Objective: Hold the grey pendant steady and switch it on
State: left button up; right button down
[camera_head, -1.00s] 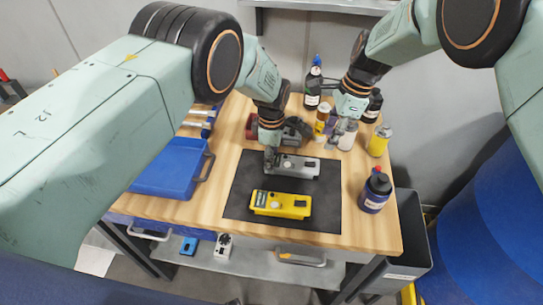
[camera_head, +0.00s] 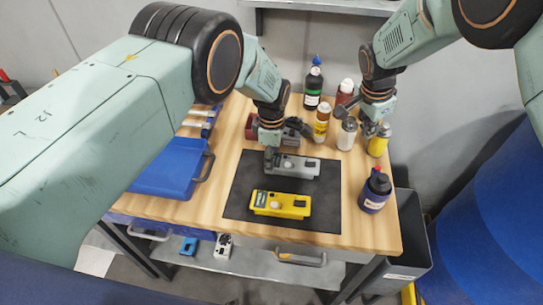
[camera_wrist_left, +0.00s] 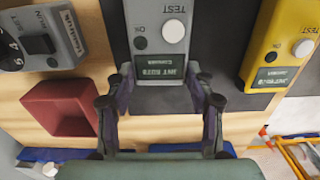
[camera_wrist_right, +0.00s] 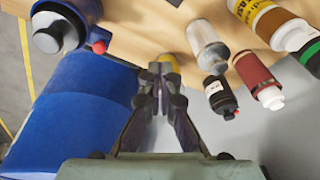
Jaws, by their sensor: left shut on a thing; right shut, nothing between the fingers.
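The grey pendant (camera_head: 300,166) lies on the black mat (camera_head: 238,200), behind the yellow pendant (camera_head: 280,204). In the left wrist view the grey pendant (camera_wrist_left: 160,30) shows a white TEST button, a dark ON button and a label. My left gripper (camera_head: 270,160) is shut on its left end; its fingers (camera_wrist_left: 160,100) sit on both sides of that end. My right gripper (camera_head: 370,128) is shut and empty, above the table's back right among the bottles. Its fingertips meet in the right wrist view (camera_wrist_right: 160,75).
Several bottles and cans stand at the back right, with a yellow can (camera_head: 379,140) close to my right gripper. A dark blue bottle (camera_head: 375,193) stands right of the mat.

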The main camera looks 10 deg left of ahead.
pick_arm(q)
jog(key=shift+w, duration=0.1)
pick_arm(e)
jog(key=w+d+n+t, duration=0.2)
jog(key=w+n+t, duration=0.1)
jog(key=n, duration=0.2)
jog(key=n+g+y, duration=0.2)
jog(key=n+y, duration=0.5)
jog(key=n, duration=1.2)
send_over(309, 161)
jog(key=s+d, duration=0.2)
jog(key=shift+f, duration=3.65)
jog(key=shift+f, duration=0.25)
jog(key=shift+f, duration=0.35)
